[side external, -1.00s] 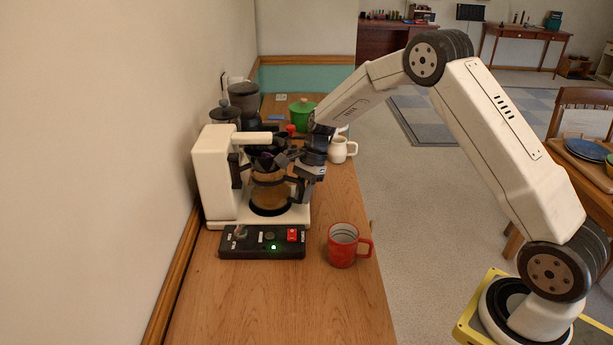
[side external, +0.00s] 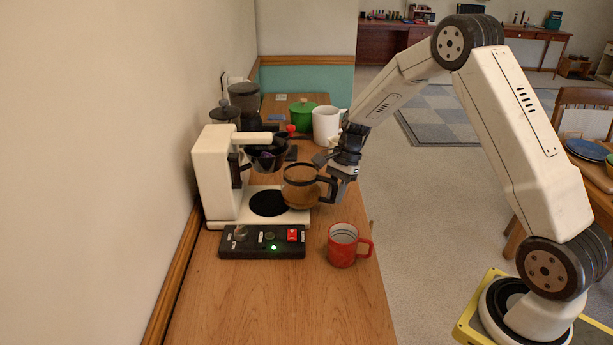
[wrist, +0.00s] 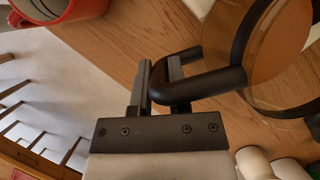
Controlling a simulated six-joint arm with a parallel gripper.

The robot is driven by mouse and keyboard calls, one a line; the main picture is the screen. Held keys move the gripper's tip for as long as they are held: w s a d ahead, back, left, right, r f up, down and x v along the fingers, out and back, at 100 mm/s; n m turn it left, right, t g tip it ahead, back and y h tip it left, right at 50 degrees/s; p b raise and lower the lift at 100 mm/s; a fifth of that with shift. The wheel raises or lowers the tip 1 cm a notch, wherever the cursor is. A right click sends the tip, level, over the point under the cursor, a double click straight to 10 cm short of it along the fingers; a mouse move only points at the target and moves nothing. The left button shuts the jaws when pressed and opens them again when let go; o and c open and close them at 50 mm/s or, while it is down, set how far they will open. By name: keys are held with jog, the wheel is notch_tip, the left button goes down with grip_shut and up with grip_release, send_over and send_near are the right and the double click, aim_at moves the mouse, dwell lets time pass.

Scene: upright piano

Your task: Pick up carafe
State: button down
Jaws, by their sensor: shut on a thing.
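The carafe (side external: 300,188) is a glass pot with brown liquid, a dark rim and a black handle. In the side view it is off the black hot plate (side external: 268,203), to its right and raised above the right edge of the coffee maker's base. My gripper (side external: 335,175) is at the carafe's right side, shut on its handle. In the wrist view the fingers of my gripper (wrist: 160,80) close around the black handle, and the carafe's glass (wrist: 270,45) fills the upper right. The carafe looks about upright in the side view.
The white coffee maker (side external: 213,175) stands against the wall, with a black switch box (side external: 262,244) in front. A red mug (side external: 344,246) stands near the counter's right edge. A white mug (side external: 327,125) and a green pot (side external: 301,116) are behind. The front counter is clear.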

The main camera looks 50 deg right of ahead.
jog(key=s+d, duration=0.6)
jog(key=shift+s+d, duration=0.35)
jog(key=shift+d, duration=0.05)
dwell(0.3)
dwell(0.4)
jog(key=shift+s+d, duration=0.15)
dwell(0.5)
jog(key=s+d+f+n+g+h, duration=0.2)
jog(key=s+d+n, duration=0.6)
jog(key=n, duration=0.4)
jog(key=shift+s+f+g, duration=0.15)
jog(key=shift+f+g, duration=0.05)
jog(key=shift+g, duration=0.6)
